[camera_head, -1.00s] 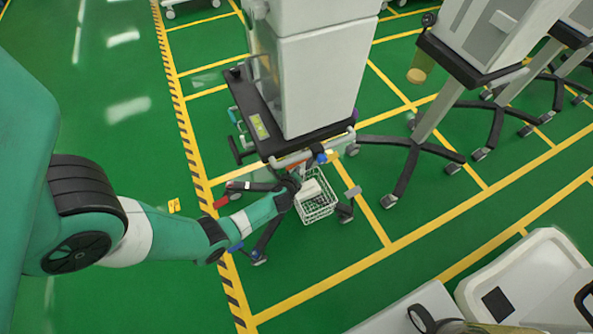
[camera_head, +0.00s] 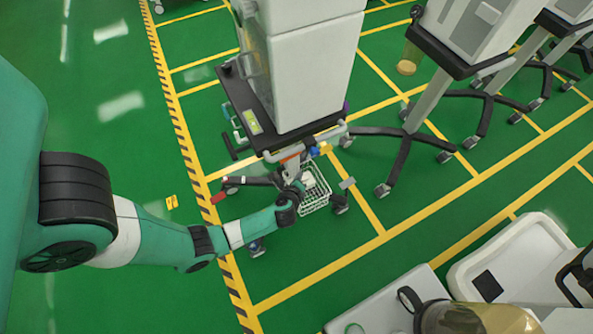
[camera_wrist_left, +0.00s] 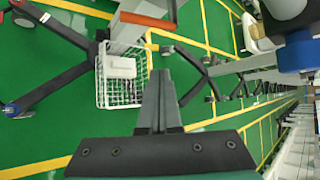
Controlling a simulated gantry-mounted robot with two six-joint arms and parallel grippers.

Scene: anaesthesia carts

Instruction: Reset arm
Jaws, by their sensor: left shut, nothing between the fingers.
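My left arm comes in from the left, and its gripper (camera_head: 299,187) is at the left side of a white wire basket (camera_head: 319,205) on the near side of an anaesthesia cart (camera_head: 315,85). In the left wrist view the two dark fingers (camera_wrist_left: 161,82) are together with nothing between them. The basket (camera_wrist_left: 138,98) shows there beyond and left of the fingers, with a white box (camera_wrist_left: 120,67) in it. Whether the gripper touches the basket is hard to tell. My right gripper is not in view.
The cart has a black base tray (camera_head: 236,98) and dark wheeled legs (camera_head: 340,204). Another cart on a wheeled stand (camera_head: 430,100) is to the right. White equipment (camera_head: 515,265) stands at bottom right. Green floor (camera_head: 110,160) at left is clear.

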